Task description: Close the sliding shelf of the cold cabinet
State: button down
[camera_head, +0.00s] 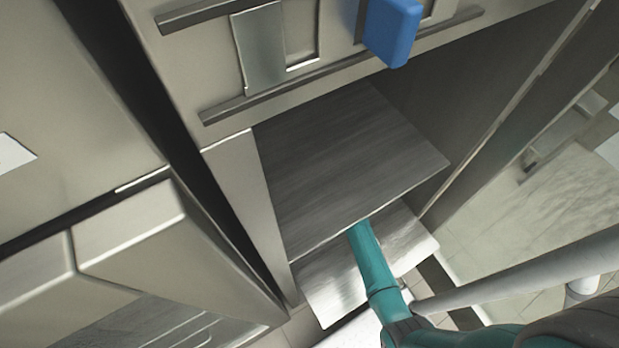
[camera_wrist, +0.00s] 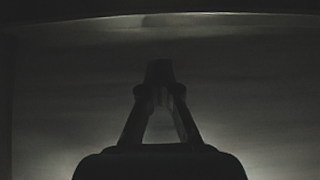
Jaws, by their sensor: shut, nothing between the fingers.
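The cold cabinet (camera_head: 230,185) is open-fronted below its upper panel. A dark grey upper board (camera_head: 350,160) lies inside it. A lighter metal lower shelf (camera_head: 328,290) shows below that board and reaches further out at the front. I cannot tell for sure which of them slides. My teal arm comes in from the lower right and passes under the upper board's front edge, above the lower shelf. My gripper is hidden in the head view. In the dark wrist view my gripper (camera_wrist: 160,75) is shut and empty, its fingertips together. Contact with the cabinet cannot be made out.
Above the opening are two dark rails, a metal plate (camera_head: 260,50) and a blue block (camera_head: 392,30). A beige cabinet (camera_head: 130,230) stands at the left, past a dark gap. Pale floor (camera_head: 540,200) is at the right.

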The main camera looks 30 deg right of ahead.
jog(key=w, duration=0.1)
jog(key=w+f, duration=0.1)
jog(key=w, duration=0.3)
jog(key=shift+f, duration=0.4)
jog(key=shift+w, duration=0.45)
jog(key=shift+w, duration=0.1)
